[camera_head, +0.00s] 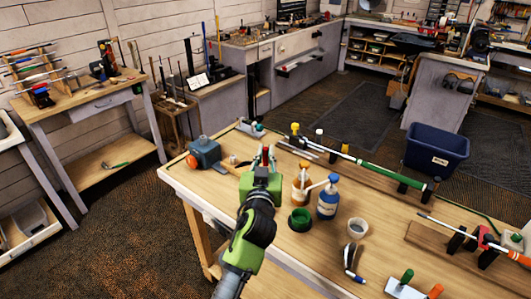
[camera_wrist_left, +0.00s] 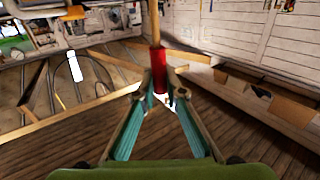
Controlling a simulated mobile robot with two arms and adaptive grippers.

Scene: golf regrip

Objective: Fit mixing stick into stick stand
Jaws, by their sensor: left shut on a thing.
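In the left wrist view the stick stands about upright between the fingertips of my left gripper (camera_wrist_left: 158,97). In the head view only a little red shows at the fingertips. A short green cup with a dark opening (camera_head: 300,219) may be the stick stand; I cannot tell surely. It stands apart from the gripper, nearer the front. My right gripper is out of view.
An amber bottle (camera_head: 300,186) and a blue-labelled bottle (camera_head: 328,203) stand right of the gripper. A grey-blue device (camera_head: 204,153) sits at the left bench corner. A white cup (camera_head: 357,229) and a club with a green grip (camera_head: 378,172) lie further right.

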